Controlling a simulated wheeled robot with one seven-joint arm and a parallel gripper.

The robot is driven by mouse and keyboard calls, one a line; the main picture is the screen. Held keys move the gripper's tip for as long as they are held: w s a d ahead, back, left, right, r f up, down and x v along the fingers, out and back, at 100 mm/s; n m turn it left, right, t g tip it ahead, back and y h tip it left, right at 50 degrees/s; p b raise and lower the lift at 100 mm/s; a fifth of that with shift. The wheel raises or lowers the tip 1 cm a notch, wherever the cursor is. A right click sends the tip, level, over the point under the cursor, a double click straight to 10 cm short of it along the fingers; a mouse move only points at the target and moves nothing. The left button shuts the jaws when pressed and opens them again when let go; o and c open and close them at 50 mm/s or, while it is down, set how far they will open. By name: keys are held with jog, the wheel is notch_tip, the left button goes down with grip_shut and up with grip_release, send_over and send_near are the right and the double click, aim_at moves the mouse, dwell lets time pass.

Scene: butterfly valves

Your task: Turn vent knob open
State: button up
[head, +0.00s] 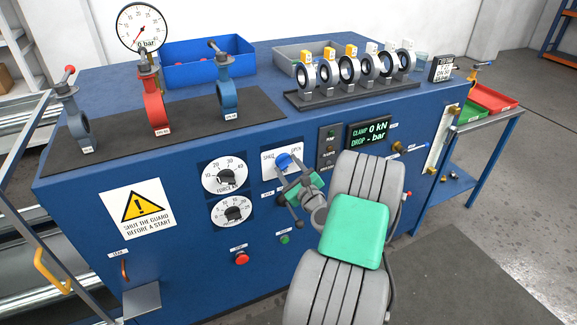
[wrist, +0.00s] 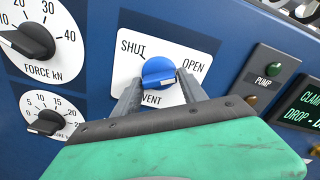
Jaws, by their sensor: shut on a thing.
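The blue vent knob (head: 283,161) sits on a white plate on the front of the blue bench. In the wrist view the knob (wrist: 158,72) is at the middle of its plate (wrist: 128,62), with SHUT at upper left, OPEN at right and VENT below. My gripper (head: 287,170) is at the knob, one finger on each side. In the wrist view my gripper (wrist: 158,80) is shut on the knob, its fingers hiding part of the plate.
The force dial (head: 224,176) and a second dial (head: 232,211) are left of the knob. The pump panel (head: 330,146) and green display (head: 368,133) are close on its right. A red button (head: 242,258) is below. Valves and bins stand on the bench top.

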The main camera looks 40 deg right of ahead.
jog(key=o, duration=1.2)
jog(key=shift+o, duration=0.2)
jog(key=b+v, duration=0.1)
jog(key=v, duration=0.6)
jog(key=shift+s, duration=0.4)
jog(key=shift+a, duration=0.15)
